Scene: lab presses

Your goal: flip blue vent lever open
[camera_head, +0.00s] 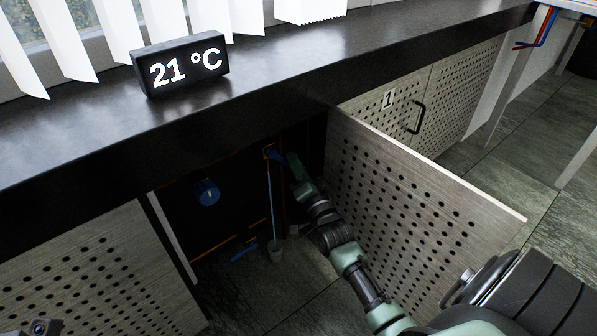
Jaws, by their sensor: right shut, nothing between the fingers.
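Inside the open dark cabinet under the black counter, a small blue lever (273,153) sits on a yellowish fitting at the top of a thin pale tube. The tube (270,200) hangs down to a small cup (275,250) on the floor. My right arm reaches in from the lower right. My right gripper (284,157) is shut and empty, right beside the blue lever. I cannot tell whether they touch. The lever is small and dark, so its exact angle is unclear.
A perforated door (400,190) stands open just right of my right arm. A round blue knob (207,192) is left of the tube, and another blue piece (243,252) is low down. The counter (120,135) overhangs the opening and carries a temperature display (181,64).

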